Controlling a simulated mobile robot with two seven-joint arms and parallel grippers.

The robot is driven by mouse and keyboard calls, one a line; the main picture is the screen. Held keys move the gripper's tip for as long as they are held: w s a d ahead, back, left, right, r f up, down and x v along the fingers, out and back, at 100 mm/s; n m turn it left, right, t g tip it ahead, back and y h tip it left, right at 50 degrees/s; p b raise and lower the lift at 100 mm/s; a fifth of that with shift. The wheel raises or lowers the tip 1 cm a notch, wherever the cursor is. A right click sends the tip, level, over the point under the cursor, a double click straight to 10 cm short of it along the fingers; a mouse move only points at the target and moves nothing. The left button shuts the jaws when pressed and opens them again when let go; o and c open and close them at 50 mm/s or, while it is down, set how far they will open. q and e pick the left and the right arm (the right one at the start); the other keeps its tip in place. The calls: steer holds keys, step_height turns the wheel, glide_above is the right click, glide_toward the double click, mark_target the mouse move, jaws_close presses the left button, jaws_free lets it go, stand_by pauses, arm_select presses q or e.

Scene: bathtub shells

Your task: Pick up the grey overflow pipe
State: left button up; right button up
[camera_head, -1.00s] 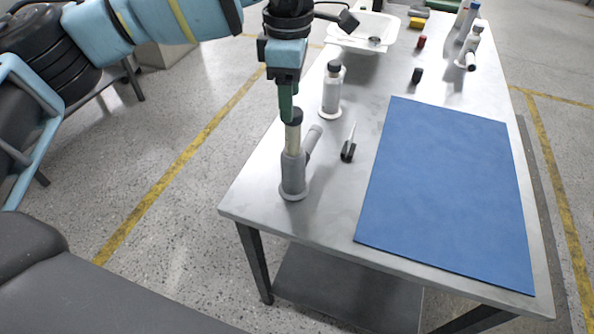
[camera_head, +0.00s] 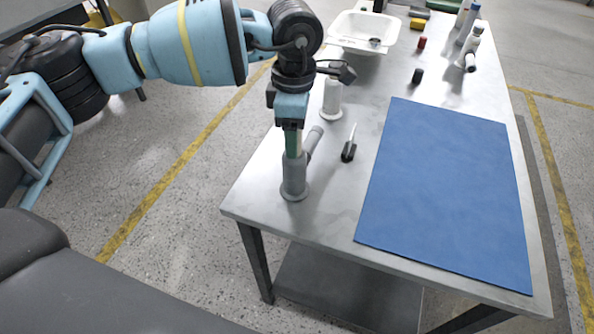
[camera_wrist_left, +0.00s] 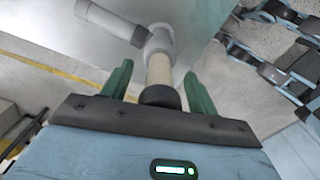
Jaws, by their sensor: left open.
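The grey overflow pipe (camera_head: 294,184) stands upright near the front left corner of the table, its side branch angled up to the right. It also shows in the left wrist view (camera_wrist_left: 160,42), with a beige neck and a dark cap at the near end. My left gripper (camera_head: 293,150) points down over the top of the pipe. In the left wrist view my left gripper (camera_wrist_left: 158,85) is open, with one green finger on each side of the neck and visible gaps. The top of the pipe is hidden in the head view. My right gripper is out of view.
A similar whitish pipe (camera_head: 333,105) stands close behind, partly covered by my arm. A black-handled tool (camera_head: 349,150) lies to the right, beside a blue mat (camera_head: 445,190). A white basin (camera_head: 364,32) and more fittings (camera_head: 468,48) are farther back.

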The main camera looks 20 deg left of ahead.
arm_select(q)
jaws_close()
steer(key=shift+r, duration=0.2)
stand_by(0.3)
